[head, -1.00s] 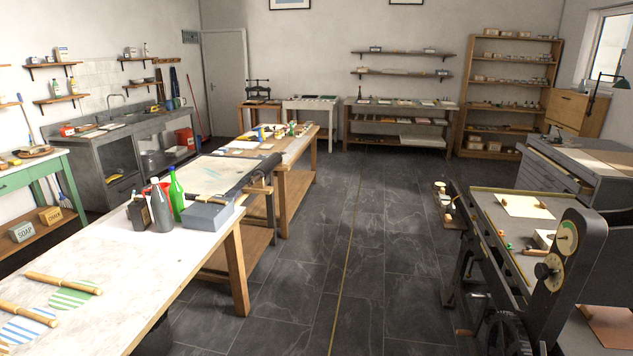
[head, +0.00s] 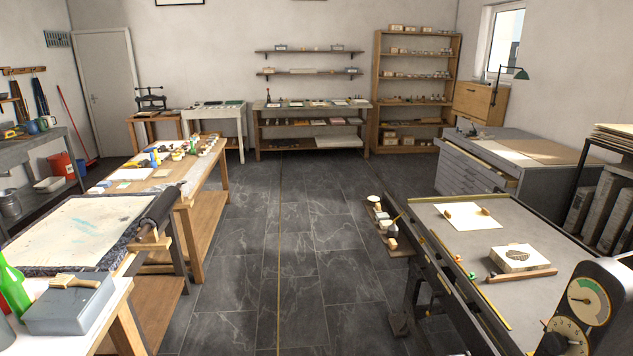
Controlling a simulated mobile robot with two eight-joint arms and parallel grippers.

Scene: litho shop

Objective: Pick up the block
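A pale block (head: 515,257) with a dark printed patch on its top lies on the grey bed of the press (head: 590,262) at the right. A wooden bar (head: 520,275) lies along its near side. Whether this is the task's block I cannot tell for sure, as small blocks also show elsewhere. Neither of my grippers is in view.
A sheet of paper (head: 468,216) lies on the press bed behind the block. Press dials (head: 588,301) stand at the near right corner. A grey box (head: 68,305) and green bottle (head: 12,287) stand on the left table. The dark tiled floor (head: 300,255) between is clear.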

